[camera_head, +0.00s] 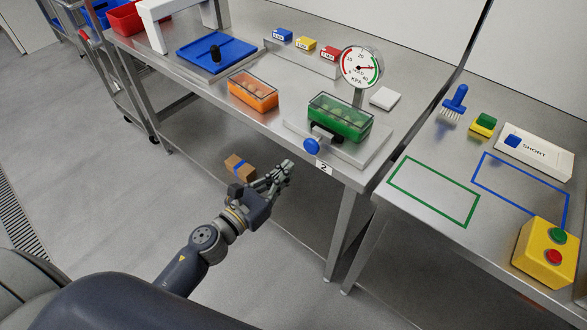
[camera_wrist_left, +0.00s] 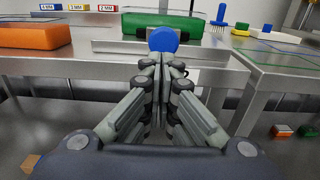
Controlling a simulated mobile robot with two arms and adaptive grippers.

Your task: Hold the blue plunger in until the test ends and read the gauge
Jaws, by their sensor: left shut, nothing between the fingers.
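The blue plunger (camera_head: 312,146) has a round knob and sticks out from the front of the test stand, above a label marked 2. It also shows in the left wrist view (camera_wrist_left: 163,39), just beyond my fingertips. The round gauge (camera_head: 361,67) stands behind, marked KPA; its dark needle points to the right side of the dial. A green tray with a clear lid (camera_head: 341,117) sits on the stand behind the plunger. My left gripper (camera_head: 284,169) is shut and empty, in front of the table edge, below and left of the plunger and apparently apart from it. My right gripper is not in view.
An orange lidded tray (camera_head: 253,92) and a blue plate (camera_head: 216,53) are further left on the table. A brown box (camera_head: 239,167) lies low beside my arm.

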